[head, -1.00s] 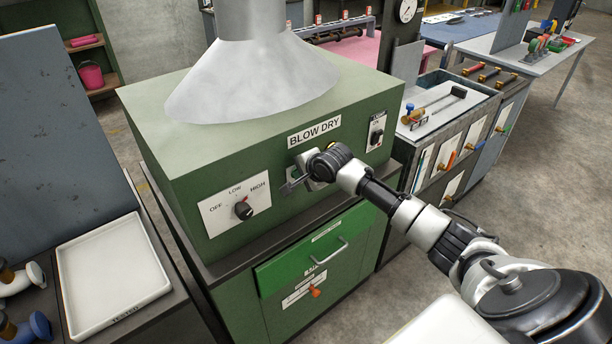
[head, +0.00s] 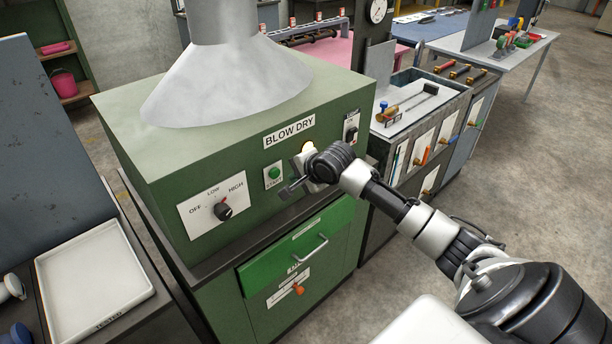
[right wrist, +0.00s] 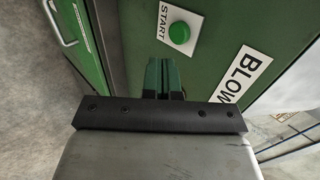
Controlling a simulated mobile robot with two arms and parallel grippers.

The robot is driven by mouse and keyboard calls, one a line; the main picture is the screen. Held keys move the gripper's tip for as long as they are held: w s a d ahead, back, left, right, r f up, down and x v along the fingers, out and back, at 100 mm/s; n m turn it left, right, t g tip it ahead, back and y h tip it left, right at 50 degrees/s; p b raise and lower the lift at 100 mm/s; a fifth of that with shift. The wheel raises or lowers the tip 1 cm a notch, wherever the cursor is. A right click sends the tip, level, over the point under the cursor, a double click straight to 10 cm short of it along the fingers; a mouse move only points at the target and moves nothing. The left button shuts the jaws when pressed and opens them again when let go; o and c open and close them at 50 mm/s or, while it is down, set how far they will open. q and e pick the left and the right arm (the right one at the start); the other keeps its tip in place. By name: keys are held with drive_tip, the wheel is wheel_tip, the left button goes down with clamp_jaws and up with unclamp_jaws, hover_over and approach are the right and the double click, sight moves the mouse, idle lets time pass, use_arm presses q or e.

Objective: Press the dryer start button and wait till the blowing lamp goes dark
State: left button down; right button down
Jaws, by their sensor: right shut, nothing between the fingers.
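The green dryer box (head: 240,130) labelled BLOW DRY carries a green start button (head: 273,175) on a white START plate. The button and plate also show in the right wrist view (right wrist: 180,32), clear of the fingers. To the right of the button, a round lamp (head: 308,147) glows pale yellow, partly hidden by my right gripper. My right gripper (head: 287,192) is shut and empty, just below and right of the START plate, apart from the button. Its closed fingers show in the right wrist view (right wrist: 163,75). My left gripper is not in view.
An OFF/LOW/HIGH dial (head: 222,211) sits left of the button and a small switch (head: 351,127) sits at the right. A green drawer (head: 300,245) with a handle is below the gripper. A grey hood (head: 225,85) stands on top.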

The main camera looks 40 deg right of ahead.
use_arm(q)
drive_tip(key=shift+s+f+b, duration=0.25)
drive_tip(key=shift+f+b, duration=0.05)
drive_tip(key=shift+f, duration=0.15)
use_arm(e)
drive_tip(key=v, duration=0.4)
drive_tip(key=shift+s+r, duration=0.15)
drive_tip(key=shift+s, duration=0.15)
drive_tip(key=shift+s+r, duration=0.1)
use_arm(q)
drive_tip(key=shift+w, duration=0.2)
